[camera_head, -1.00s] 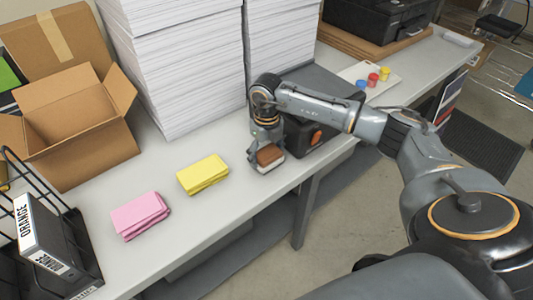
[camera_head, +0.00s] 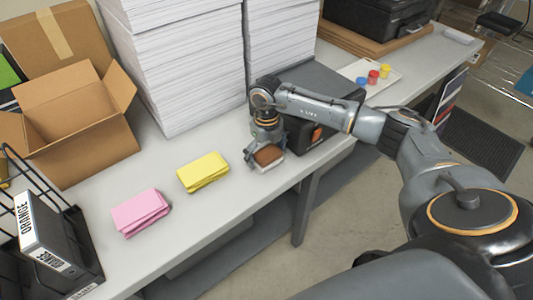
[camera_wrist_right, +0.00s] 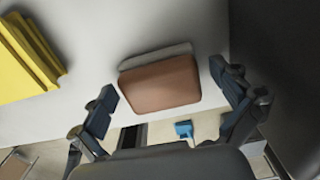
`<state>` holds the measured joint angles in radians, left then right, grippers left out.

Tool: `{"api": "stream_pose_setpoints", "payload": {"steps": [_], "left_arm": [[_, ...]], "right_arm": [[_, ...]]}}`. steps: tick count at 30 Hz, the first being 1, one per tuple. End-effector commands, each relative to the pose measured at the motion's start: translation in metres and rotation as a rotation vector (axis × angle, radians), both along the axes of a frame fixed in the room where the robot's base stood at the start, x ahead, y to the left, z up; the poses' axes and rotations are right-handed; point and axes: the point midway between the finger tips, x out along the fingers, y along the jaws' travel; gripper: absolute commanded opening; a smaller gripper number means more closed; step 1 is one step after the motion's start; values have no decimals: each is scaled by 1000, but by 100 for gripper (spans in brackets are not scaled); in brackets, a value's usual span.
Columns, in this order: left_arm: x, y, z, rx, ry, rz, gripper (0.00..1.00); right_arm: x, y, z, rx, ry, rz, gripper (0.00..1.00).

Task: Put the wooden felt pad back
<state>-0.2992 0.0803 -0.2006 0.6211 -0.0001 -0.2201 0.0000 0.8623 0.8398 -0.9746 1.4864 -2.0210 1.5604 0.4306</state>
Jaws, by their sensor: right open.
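The wooden felt pad (camera_head: 268,156) has a brown wooden top and a pale felt layer. It rests on the table near its front edge, to the right of the yellow cloths. In the right wrist view the pad (camera_wrist_right: 162,84) lies between the spread fingers. My right gripper (camera_head: 264,158) is open around the pad, with a finger on each side and gaps visible in the wrist view (camera_wrist_right: 167,95). My left gripper does not show in the frames.
Folded yellow cloths (camera_head: 203,172) and pink cloths (camera_head: 140,213) lie left of the pad on the table (camera_head: 190,232). A black machine (camera_head: 325,90) stands just behind and right of it. Tall paper stacks (camera_head: 180,65) and an open cardboard box (camera_head: 75,130) stand behind.

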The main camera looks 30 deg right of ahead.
Motion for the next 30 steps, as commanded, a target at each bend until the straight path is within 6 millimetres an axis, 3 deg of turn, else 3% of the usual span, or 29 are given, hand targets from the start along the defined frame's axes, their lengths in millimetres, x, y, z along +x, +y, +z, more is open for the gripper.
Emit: {"api": "stream_pose_setpoints", "payload": {"steps": [5, 18, 24, 30], "left_arm": [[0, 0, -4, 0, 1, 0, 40], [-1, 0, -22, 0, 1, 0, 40], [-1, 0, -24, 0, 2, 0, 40], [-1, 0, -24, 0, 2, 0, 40]], "right_arm": [[2, 0, 19, -1, -5, -1, 100], [1, 0, 106, 0, -4, 0, 100], [0, 0, 121, 0, 0, 0, 100], [0, 0, 123, 0, 0, 0, 100]]}}
